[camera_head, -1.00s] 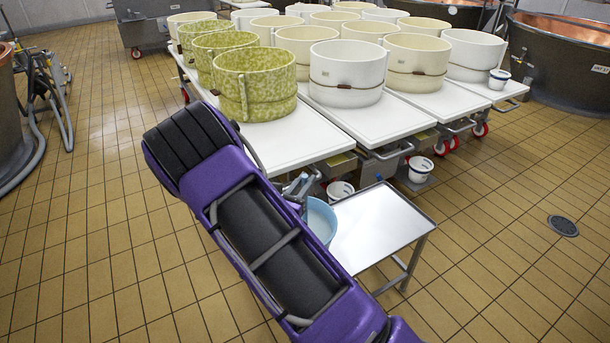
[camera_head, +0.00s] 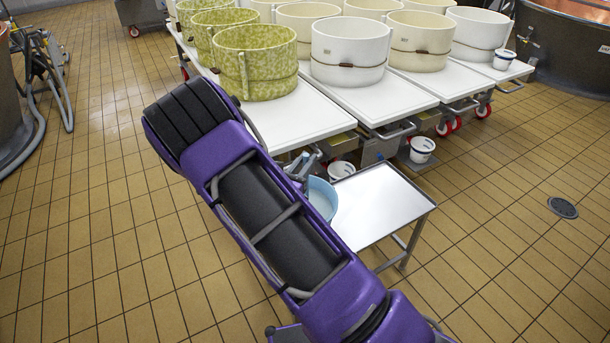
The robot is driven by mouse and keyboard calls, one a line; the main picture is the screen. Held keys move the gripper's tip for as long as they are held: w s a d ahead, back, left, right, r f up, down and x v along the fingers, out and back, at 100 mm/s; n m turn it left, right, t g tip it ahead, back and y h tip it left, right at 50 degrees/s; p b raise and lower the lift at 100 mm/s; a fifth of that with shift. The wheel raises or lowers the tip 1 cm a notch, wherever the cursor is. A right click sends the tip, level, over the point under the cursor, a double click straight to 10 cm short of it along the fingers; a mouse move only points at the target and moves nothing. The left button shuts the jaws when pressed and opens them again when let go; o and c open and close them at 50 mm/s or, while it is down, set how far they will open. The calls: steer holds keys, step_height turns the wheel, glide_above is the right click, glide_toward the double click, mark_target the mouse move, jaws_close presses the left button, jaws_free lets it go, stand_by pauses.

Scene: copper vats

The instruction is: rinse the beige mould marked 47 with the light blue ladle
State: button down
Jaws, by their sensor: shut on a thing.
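The light blue ladle (camera_head: 322,199) is at the left edge of a small steel table, partly hidden behind my purple arm. My gripper (camera_head: 304,168) is shut on it; the fingertips are small and half hidden by the arm. Whether the ladle holds water cannot be seen. Several beige moulds stand on white-topped tables, among them one at the front right (camera_head: 420,38) and one further back (camera_head: 304,26). No number 47 can be read, so I cannot tell which mould is marked. My gripper is in front of and below the mould tables, apart from the moulds.
The steel table (camera_head: 385,205) has a bare top. Green mottled moulds (camera_head: 255,62) and a white mould (camera_head: 349,50) stand on the white tables (camera_head: 370,98). Small white buckets (camera_head: 422,149) are below. A copper vat (camera_head: 570,50) is at right; hoses (camera_head: 45,75) are at left. Tiled floor is open right.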

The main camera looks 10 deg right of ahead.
step_height(320, 180, up, 21)
steer(key=p, duration=1.1)
steer(key=shift+f, duration=0.35)
